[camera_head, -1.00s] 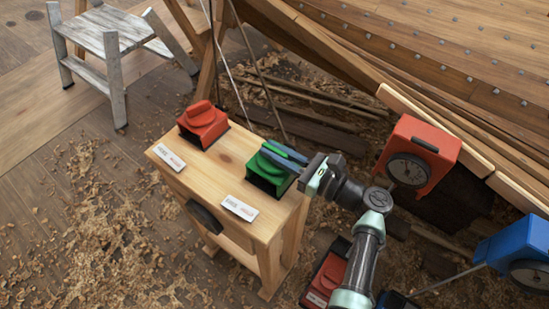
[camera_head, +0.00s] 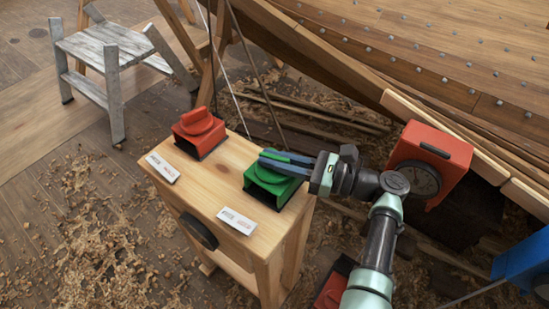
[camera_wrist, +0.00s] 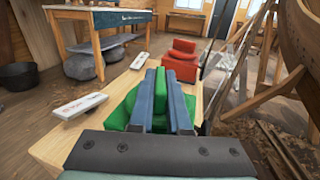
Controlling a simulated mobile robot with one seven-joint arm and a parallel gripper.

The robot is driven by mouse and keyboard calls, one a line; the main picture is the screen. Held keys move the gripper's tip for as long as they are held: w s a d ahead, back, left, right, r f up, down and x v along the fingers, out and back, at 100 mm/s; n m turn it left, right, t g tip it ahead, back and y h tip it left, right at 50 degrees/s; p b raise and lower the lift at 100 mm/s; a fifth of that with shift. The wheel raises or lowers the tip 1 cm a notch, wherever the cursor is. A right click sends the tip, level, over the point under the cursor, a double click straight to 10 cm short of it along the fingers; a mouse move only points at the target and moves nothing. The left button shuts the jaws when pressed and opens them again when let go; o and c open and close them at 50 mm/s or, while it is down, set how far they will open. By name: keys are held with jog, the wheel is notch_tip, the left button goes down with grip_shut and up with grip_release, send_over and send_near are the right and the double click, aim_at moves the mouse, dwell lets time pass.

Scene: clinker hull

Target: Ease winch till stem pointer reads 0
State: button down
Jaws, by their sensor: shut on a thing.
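A green winch (camera_head: 270,191) with a turning knob sits at the right end of a small wooden stand (camera_head: 222,177). My gripper (camera_head: 268,160) reaches it from the right, its blue-grey fingers shut around the green knob. The wrist view shows the green knob (camera_wrist: 166,78) between the two fingers. A red winch (camera_head: 200,132) sits at the stand's far left end, untouched; it also shows in the wrist view (camera_wrist: 180,62). A red dial box (camera_head: 437,157) is by the hull at right. Its dial (camera_head: 419,180) is dark and partly visible; I cannot read its pointer. Which dial is the stem's is unclear.
Small white labels (camera_head: 164,168) (camera_head: 237,221) lie on the stand, too small to read. A blue box (camera_head: 525,255) is cut off at right. Another red box (camera_head: 332,286) is low beside my arm. The planked hull (camera_head: 400,60) rises behind. A step stool (camera_head: 108,50) stands back left.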

jog(key=c, duration=0.9)
grip_release()
jog(key=b+v, duration=0.1)
jog(key=v, duration=1.2)
jog(key=shift+b, duration=0.35)
